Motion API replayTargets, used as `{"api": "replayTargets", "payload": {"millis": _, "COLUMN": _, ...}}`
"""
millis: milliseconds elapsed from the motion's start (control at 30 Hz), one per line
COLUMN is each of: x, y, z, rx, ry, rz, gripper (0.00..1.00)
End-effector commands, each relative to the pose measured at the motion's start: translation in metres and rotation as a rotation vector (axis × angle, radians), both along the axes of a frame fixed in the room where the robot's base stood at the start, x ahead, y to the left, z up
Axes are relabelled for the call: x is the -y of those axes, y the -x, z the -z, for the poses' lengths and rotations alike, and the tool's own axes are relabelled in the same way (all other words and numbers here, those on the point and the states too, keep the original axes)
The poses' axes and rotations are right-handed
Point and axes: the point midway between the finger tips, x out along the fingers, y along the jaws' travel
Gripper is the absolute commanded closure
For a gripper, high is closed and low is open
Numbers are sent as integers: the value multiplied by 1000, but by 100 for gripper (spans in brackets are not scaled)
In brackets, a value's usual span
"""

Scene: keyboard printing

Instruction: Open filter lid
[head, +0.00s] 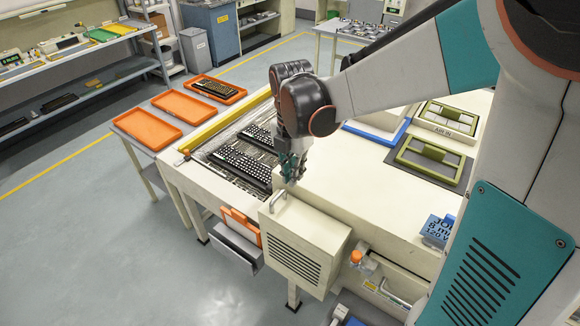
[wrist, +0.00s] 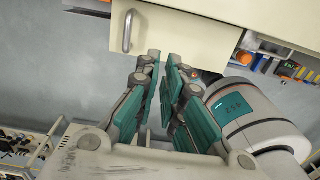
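The filter lid (head: 292,240) looks like the cream top of the louvred box at the front corner of the machine. It looks closed. A metal bar handle (head: 278,199) stands on its top edge. The handle also shows in the wrist view (wrist: 128,31), at upper left, beyond and to the left of the fingertips. My gripper (head: 292,174) is above the lid, a little up and right of the handle in the head view. In the wrist view my gripper (wrist: 163,65) has its teal-padded fingers partly apart, with an empty gap between them. It does not touch the handle.
Black keyboards (head: 238,164) lie on the machine's conveyor behind the box. Orange trays (head: 183,107) rest on the side table at left. An orange knob (head: 356,257) and small parts are right of the box. Open floor (head: 90,240) lies at left.

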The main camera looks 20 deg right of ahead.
Motion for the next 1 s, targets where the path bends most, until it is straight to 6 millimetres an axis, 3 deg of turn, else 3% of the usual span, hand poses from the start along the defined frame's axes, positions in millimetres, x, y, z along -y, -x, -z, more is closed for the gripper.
{"api": "replayTargets", "payload": {"millis": 200, "x": 0, "y": 0, "z": 0, "rx": 0, "ry": 0, "rz": 0, "gripper": 97}}
{"api": "replayTargets", "payload": {"millis": 333, "x": 0, "y": 0, "z": 0, "rx": 0, "ry": 0, "rz": 0, "gripper": 68}}
{"api": "replayTargets", "payload": {"millis": 767, "x": 0, "y": 0, "z": -5, "rx": 0, "ry": 0, "rz": 0, "gripper": 68}}
{"api": "replayTargets", "payload": {"millis": 1000, "x": -1, "y": -1, "z": -42, "rx": 0, "ry": 0, "rz": 0, "gripper": 68}}
